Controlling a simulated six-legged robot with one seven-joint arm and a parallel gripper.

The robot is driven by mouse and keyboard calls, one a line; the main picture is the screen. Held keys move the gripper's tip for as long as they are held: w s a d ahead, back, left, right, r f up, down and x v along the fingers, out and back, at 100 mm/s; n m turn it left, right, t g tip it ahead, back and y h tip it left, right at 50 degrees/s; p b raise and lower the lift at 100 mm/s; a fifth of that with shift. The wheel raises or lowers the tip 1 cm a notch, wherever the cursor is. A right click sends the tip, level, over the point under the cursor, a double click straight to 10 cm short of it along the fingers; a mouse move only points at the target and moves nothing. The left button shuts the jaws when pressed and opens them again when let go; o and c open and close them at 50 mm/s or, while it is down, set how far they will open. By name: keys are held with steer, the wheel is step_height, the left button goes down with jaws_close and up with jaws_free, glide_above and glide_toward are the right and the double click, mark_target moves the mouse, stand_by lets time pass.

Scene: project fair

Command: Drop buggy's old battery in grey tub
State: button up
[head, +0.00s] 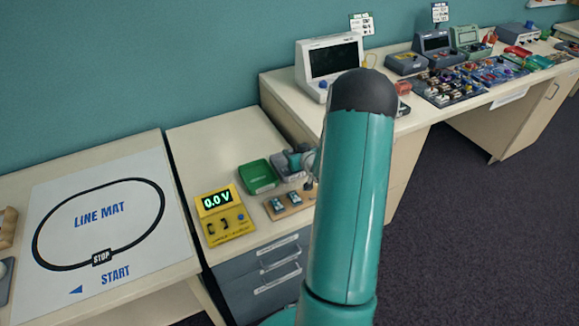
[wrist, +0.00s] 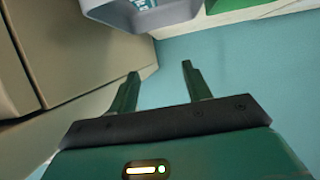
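The grey tub (head: 281,172) stands on the drawer-unit top, just right of a green tray (head: 258,178). It also shows at the top of the wrist view (wrist: 115,14). A small pale-and-teal item (wrist: 142,4), perhaps a battery, lies inside the tub, cut off by the picture edge. My gripper (wrist: 159,77) has its two fingers apart with nothing between them. In the head view, my gripper (head: 298,160) is small beside or over the tub, partly hidden by my arm. I cannot make out the buggy.
A yellow meter (head: 226,215) reads 0.0 V. A wooden holder (head: 288,205) with blue-and-white cells stands in front of the tub. The line mat (head: 100,225) lies on the left table. A white monitor (head: 331,62) and several devices stand on the back-right bench.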

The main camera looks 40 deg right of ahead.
steer(key=v, duration=1.3)
steer(key=shift+s+a+r, duration=0.2)
steer(key=shift+s, duration=0.1)
steer(key=w+a+r+n+g, duration=0.1)
steer(key=w+a+r+g, duration=0.1)
steer(key=a+r, duration=0.55)
steer(key=w+a+r+g, duration=0.2)
steer(key=w+a+r, duration=0.1)
steer(key=a+r, duration=0.45)
steer(key=s+a+r+n+g+y, duration=0.1)
steer(key=s+a+r, duration=0.1)
steer(key=s+a, duration=0.3)
steer(key=s+a+r+n+g+y, duration=0.1)
steer(key=s+a, duration=0.3)
steer(key=a, duration=0.7)
steer(key=s+a+r+n+g+y, duration=0.1)
steer(key=s+a+r+y, duration=0.1)
steer(key=s+a, duration=0.3)
steer(key=a, duration=0.2)
steer(key=shift+s+a+r+y, duration=0.3)
steer(key=shift+s+a, duration=0.05)
steer(key=shift+a, duration=0.05)
